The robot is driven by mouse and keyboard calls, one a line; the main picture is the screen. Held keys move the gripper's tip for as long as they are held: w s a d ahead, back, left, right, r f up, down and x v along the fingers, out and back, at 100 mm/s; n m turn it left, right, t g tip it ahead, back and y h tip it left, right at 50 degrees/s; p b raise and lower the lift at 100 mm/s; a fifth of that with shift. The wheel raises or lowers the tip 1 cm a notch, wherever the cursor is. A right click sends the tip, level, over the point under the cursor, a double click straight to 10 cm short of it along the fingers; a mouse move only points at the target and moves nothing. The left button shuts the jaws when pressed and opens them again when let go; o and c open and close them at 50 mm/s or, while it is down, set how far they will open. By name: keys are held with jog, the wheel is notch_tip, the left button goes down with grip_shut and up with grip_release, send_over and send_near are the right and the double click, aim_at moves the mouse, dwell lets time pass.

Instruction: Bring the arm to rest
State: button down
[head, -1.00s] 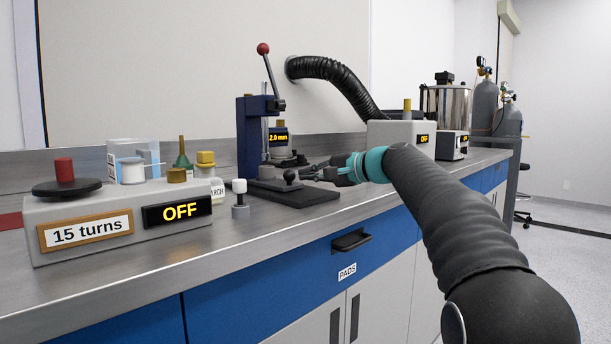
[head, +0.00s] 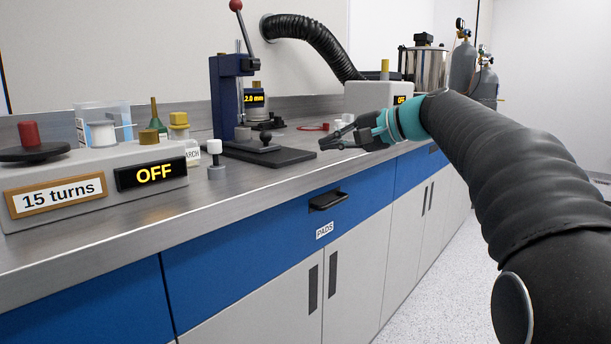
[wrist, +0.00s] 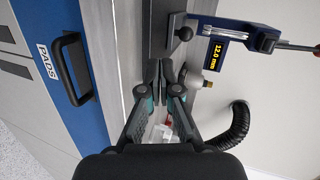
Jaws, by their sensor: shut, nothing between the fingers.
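My gripper (head: 335,143) is at the end of my black-sleeved arm with a teal band, over the front edge of the steel bench, to the right of the dark base plate of the blue press. It is shut and empty. In the wrist view the two fingers (wrist: 167,72) lie together. They point toward the dark plate and the press. The arm reaches in from the right side of the head view.
The blue press (head: 226,95) stands on the bench (head: 120,225) with a red-knobbed lever. A winder box reading OFF (head: 95,180) is at left. A black hose (head: 320,45) curves to a grey box (head: 375,98). A drawer handle (head: 327,200) juts from the front.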

jog(key=s+d+f+n+h+p, duration=0.1)
jog(key=s+d+f+n+h, duration=0.1)
jog(key=s+f, duration=0.7)
jog(key=s+d+f+n+g+h+p, duration=0.1)
jog(key=s+f+h, duration=0.5)
jog(key=s, duration=0.8)
jog(key=s+d+f+n+g+h+p, duration=0.1)
jog(key=s+d+f+n+h, duration=0.2)
jog(key=s+f, duration=0.9)
jog(key=d+f, duration=0.1)
jog(key=d, duration=0.1)
jog(key=shift+d+h, duration=0.3)
jog(key=shift+h, duration=0.1)
